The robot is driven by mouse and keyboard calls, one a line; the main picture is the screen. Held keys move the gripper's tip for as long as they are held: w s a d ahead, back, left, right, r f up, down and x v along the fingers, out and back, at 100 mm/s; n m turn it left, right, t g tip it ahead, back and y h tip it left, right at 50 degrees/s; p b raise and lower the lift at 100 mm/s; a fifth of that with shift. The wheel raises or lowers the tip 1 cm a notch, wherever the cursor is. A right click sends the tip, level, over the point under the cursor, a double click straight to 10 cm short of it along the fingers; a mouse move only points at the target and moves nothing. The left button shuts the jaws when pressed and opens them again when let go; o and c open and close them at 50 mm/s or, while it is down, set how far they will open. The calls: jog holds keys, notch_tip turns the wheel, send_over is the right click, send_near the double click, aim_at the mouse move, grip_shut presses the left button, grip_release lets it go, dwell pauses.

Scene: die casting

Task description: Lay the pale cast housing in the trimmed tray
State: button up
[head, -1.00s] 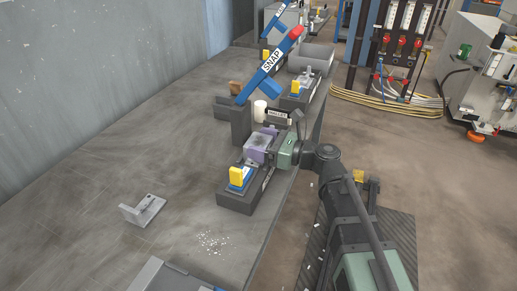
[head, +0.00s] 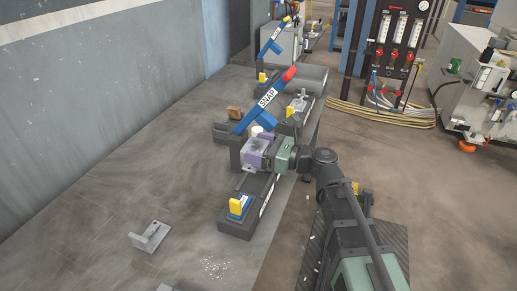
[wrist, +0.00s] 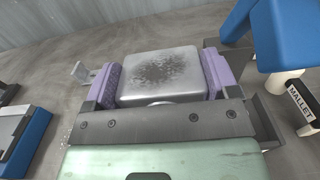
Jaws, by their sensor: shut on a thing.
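The pale cast housing (wrist: 160,78) is a light grey rounded block with a dark speckled patch on its top face. My gripper (head: 258,152) is shut on it, one purple pad on each side, and both pads also show in the wrist view. In the head view it holds the housing above the dark fixture (head: 236,224) with the yellow clamp, beside the blue SNAP lever (head: 264,100). I cannot make out a trimmed tray for certain.
A grey angled bracket (head: 150,236) lies on the bench at left, with pale crumbs (head: 213,267) near the front. The MALLET label (wrist: 301,103) and a white cylinder show close on the right in the wrist view. The left bench is mostly clear.

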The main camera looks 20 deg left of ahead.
aim_at(258, 146)
notch_tip(258, 146, up, 12)
jog(key=p, duration=0.9)
notch_tip(258, 146, down, 21)
jog(key=b, duration=2.1)
jog(key=shift+f, duration=0.1)
jog(key=shift+r, duration=0.3)
jog(key=shift+f, duration=0.2)
jog(key=o, duration=1.1)
jog(key=d, duration=0.7)
jog(key=s+d, duration=0.1)
jog(key=d, duration=0.3)
